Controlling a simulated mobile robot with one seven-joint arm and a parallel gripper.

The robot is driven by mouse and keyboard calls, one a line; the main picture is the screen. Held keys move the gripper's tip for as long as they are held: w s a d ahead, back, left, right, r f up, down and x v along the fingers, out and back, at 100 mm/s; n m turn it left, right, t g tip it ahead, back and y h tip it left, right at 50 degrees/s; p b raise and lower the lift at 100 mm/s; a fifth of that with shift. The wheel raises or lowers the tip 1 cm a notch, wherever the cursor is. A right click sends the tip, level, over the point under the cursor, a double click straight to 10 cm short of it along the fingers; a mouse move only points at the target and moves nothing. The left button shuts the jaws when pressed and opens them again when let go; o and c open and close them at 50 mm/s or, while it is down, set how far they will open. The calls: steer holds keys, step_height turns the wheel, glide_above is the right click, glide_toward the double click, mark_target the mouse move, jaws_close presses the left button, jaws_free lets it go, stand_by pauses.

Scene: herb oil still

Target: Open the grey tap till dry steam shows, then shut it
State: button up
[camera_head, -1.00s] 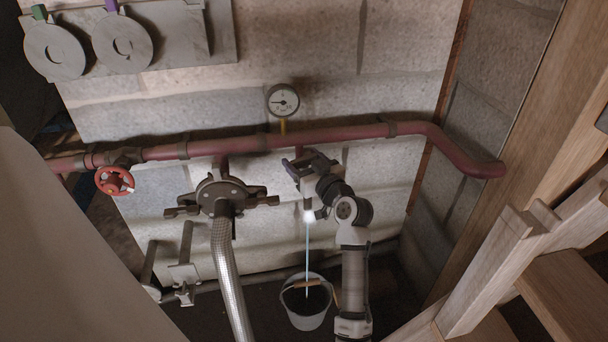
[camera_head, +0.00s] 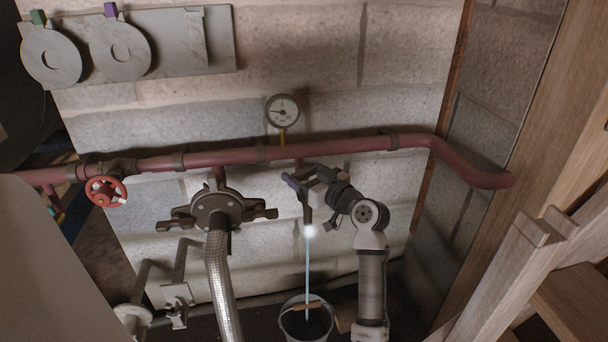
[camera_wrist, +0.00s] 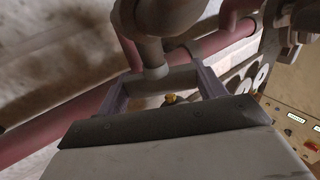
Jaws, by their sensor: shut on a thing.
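The grey tap hangs below the red pipe, and its spout (camera_head: 307,214) points down. A white glow shows at the spout's mouth. A thin pale blue stream (camera_head: 308,265) runs from it into a grey bucket (camera_head: 292,328) below. My gripper (camera_head: 299,181) is at the tap just under the pipe. In the wrist view the two purplish fingers of my gripper (camera_wrist: 164,84) stand on either side of the grey tap handle (camera_wrist: 176,77) and are shut on it. In the head view my gripper hides much of the handle.
The red pipe (camera_head: 350,145) runs along the block wall with a dial gauge (camera_head: 282,110) above it. A red handwheel (camera_head: 105,191) is at left. A clamped fitting (camera_head: 217,207) with a silver hose (camera_head: 220,280) is left of the tap. Wooden steps (camera_head: 500,275) stand at right.

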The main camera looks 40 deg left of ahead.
steer(key=o, duration=0.9)
steer(key=shift+s+a, duration=0.1)
steer(key=d, duration=0.4)
steer(key=s+d+b, duration=0.1)
steer(key=d, duration=0.4)
steer(key=s+d+b, duration=0.1)
steer(key=d, duration=0.3)
steer(key=shift+s+d, duration=0.15)
steer(key=shift+d, duration=0.2)
